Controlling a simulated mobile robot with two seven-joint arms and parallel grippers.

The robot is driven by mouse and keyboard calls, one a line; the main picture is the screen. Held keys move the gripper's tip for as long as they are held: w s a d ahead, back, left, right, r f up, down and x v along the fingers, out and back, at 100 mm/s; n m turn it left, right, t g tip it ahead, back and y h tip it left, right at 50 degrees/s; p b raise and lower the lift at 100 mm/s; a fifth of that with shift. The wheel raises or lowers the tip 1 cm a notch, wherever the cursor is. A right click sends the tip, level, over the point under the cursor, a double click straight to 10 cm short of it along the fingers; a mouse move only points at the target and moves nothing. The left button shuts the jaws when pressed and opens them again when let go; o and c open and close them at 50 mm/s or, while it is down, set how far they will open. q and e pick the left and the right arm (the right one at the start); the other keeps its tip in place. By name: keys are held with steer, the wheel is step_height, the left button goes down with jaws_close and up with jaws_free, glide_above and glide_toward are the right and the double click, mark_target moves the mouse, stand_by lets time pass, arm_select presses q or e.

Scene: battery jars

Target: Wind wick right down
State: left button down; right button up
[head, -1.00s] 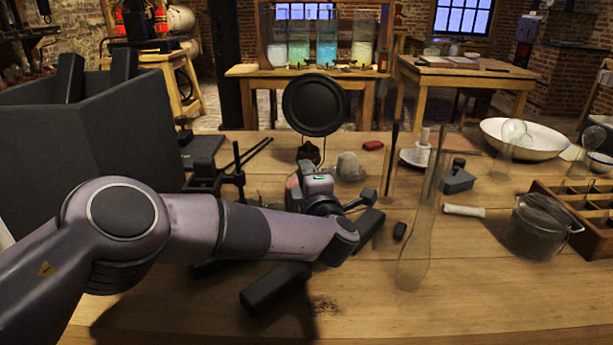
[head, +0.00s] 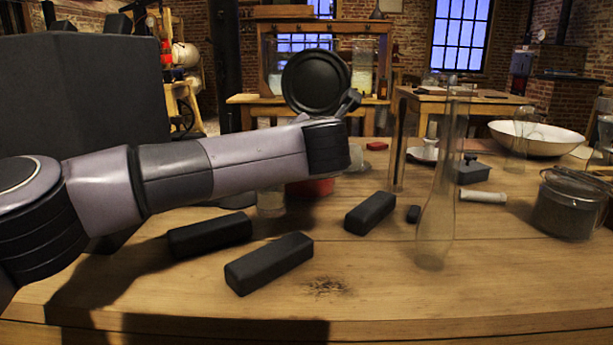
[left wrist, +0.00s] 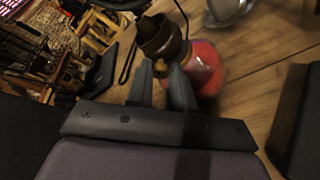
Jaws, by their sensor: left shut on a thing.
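The lamp shows its red body (left wrist: 205,68) and brass burner (left wrist: 160,38) in the left wrist view; a strip of the red body (head: 312,187) shows below my forearm in the head view. My left gripper (left wrist: 160,70) is at the burner's side, its fingers closed on a small brass part that looks like the wick knob. The wick itself cannot be made out. In the head view my left arm hides the gripper and most of the lamp. My right gripper is in neither view.
A black round disc (head: 316,82) stands behind my forearm. Dark blocks (head: 269,263) lie on the near table. A clear glass chimney (head: 436,215) stands upright right of centre. A lidded glass pot (head: 566,208) and a white basin (head: 538,139) are at the right. The front edge is clear.

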arm_select(q)
steer(key=shift+a+r+n+g+h+b, duration=0.1)
steer(key=shift+n+g+h+b, duration=0.3)
steer(key=shift+n+b, duration=0.65)
steer(key=shift+a+r+n+g+h+b, duration=0.15)
steer(key=shift+n+h+b, duration=0.45)
steer(key=shift+b, duration=0.85)
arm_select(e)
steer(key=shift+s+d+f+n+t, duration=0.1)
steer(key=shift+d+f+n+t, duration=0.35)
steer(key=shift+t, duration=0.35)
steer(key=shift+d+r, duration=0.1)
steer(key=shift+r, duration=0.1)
arm_select(q)
steer(key=c, duration=1.3)
jaws_free()
steer(key=shift+o, duration=0.2)
